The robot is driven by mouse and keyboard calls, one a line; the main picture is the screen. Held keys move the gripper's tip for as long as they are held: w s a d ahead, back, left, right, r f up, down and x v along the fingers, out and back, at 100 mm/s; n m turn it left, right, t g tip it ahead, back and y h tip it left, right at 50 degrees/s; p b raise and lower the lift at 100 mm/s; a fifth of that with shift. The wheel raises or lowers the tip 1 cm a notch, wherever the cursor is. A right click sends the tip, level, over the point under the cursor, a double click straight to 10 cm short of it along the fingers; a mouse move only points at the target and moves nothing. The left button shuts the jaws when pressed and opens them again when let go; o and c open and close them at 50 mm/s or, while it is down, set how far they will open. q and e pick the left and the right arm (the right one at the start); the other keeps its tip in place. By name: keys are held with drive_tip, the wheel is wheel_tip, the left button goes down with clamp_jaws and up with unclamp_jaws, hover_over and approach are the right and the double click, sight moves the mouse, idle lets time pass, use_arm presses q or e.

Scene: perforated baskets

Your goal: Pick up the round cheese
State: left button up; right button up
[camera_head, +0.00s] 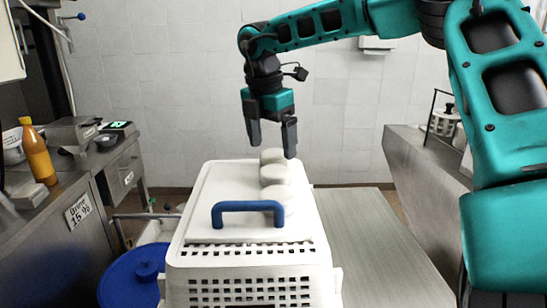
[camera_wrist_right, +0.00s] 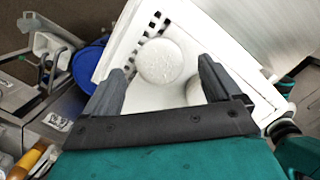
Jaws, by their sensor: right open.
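My right gripper is open and empty, fingers pointing down. In the right wrist view one round cheese (camera_wrist_right: 160,61) appears between the fingertips, and a second cheese (camera_wrist_right: 194,92) is partly hidden by the right finger. I cannot tell whether the fingers touch a cheese. My left gripper is not in view.
A blue handle (camera_head: 248,206) rises at the near end of the basket top. A blue round lid (camera_head: 135,277) is at lower left. A counter with an orange bottle (camera_head: 38,154) stands left. A bare grey table (camera_head: 375,240) lies right of the basket.

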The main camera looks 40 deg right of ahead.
drive_tip(key=shift+d+f, duration=0.2)
drive_tip(key=shift+f, duration=1.15)
drive_tip(key=c, duration=1.2)
